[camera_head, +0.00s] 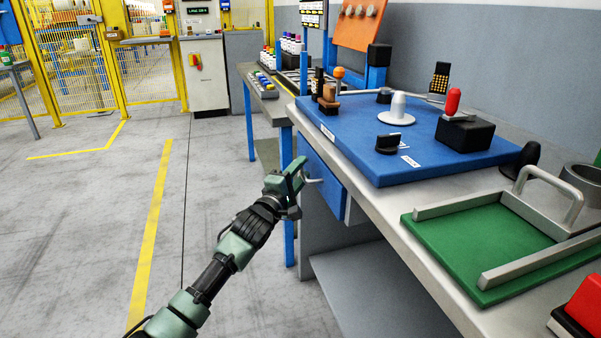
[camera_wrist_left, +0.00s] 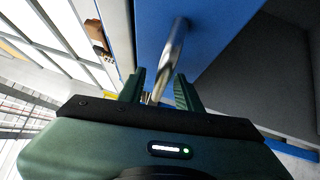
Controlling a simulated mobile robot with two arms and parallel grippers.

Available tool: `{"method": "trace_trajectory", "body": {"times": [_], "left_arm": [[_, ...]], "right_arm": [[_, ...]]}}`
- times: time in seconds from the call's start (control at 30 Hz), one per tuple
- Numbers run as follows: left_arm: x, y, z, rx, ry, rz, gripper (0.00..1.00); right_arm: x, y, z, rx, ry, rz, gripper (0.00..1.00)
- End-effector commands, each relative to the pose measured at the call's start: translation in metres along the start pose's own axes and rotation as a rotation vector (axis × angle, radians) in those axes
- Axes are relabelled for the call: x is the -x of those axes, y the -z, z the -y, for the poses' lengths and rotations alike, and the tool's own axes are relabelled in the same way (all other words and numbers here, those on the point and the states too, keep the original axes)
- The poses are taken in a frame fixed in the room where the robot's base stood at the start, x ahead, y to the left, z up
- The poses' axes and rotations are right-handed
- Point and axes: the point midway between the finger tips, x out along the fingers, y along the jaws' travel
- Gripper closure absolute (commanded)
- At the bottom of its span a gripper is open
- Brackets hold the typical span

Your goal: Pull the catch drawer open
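The catch drawer (camera_head: 322,182) is a blue front under the blue-topped end of the workbench in the head view. Its pale metal handle (camera_head: 313,181) sticks out toward the aisle. In the left wrist view the handle (camera_wrist_left: 172,50) runs from the blue drawer front (camera_wrist_left: 215,30) down between my fingers. My left gripper (camera_head: 297,175) is at the handle, with a finger on each side of the bar. The fingers (camera_wrist_left: 160,88) stand apart, and a gap shows beside the bar. I cannot tell whether they touch it. My right gripper is in neither view.
The blue board (camera_head: 430,165) above the drawer carries a white cone, a red-handled block and small tools. A green tray (camera_head: 480,245) with metal rails lies nearer on the bench. Grey floor (camera_head: 215,160) to the left is clear; yellow fencing (camera_head: 150,75) stands behind.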

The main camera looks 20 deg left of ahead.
Motion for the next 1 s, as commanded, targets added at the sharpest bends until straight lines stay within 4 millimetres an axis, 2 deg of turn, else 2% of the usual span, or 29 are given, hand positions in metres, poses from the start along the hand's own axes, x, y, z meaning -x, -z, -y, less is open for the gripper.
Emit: {"method": "trace_trajectory", "body": {"times": [0.03,0.1,0.17,1.0], "left_arm": [[0.0001,-0.0002,0.0001,0.000,0.000,0.000,0.66],[0.0001,-0.0001,0.0001,0.000,0.000,0.000,0.85],[0.0002,-0.0001,0.0002,0.000,0.000,0.000,1.00],[0.0004,-0.0001,0.0009,0.000,0.001,0.000,1.00]], "right_arm": [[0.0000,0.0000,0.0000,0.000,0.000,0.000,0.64],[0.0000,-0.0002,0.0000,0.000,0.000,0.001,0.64],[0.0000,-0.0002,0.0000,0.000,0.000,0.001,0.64],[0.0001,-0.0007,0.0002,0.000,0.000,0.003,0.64]]}}
